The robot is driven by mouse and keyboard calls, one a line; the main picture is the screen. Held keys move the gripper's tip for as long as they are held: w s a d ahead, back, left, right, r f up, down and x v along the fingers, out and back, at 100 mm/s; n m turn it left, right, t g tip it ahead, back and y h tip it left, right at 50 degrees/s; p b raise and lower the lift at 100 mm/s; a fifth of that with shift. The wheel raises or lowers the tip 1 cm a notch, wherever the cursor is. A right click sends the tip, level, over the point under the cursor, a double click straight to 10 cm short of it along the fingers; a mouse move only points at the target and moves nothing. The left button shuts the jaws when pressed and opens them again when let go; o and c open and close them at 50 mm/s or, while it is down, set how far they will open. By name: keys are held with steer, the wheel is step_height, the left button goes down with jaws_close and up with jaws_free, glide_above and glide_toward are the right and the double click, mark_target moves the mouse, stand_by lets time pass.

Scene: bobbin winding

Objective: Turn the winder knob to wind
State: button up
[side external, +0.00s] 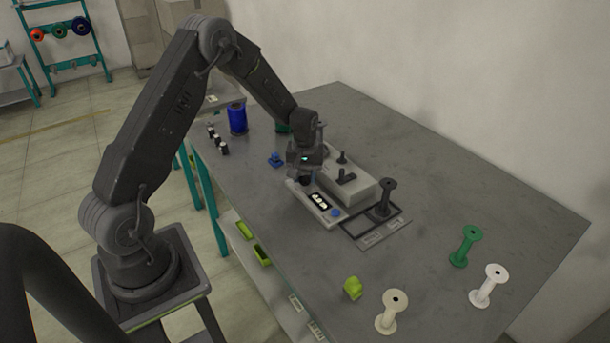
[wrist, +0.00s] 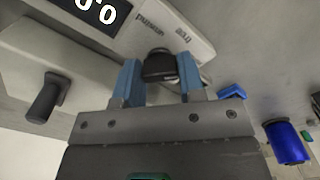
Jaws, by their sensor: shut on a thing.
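The winder (side external: 348,184) is a light grey box with a front panel, a display and dark posts, near the middle of the table. Its black knob (wrist: 160,66) sits on the front panel in the wrist view. My gripper (wrist: 162,80) has blue fingers on both sides of the knob and is shut on it. In the side view my gripper (side external: 304,178) is over the panel's left end and hides the knob. The display (wrist: 97,10) shows lit digits, partly cut off in the wrist view. A round blue button (side external: 335,213) sits at the panel's right end.
A dark bobbin (side external: 386,198) stands in a black frame right of the winder. Green (side external: 465,247), white (side external: 488,286) and cream (side external: 391,312) bobbins stand at the front right. A blue spool (side external: 238,118) and small blue part (side external: 276,160) are behind.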

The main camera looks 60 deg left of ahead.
mark_target(305, 176)
steer(key=shift+m, duration=0.6)
steer(key=o, duration=0.9)
steer(key=shift+o, duration=0.2)
steer(key=shift+r, duration=0.15)
step_height(305, 176, up, 14)
steer(key=shift+f, duration=0.2)
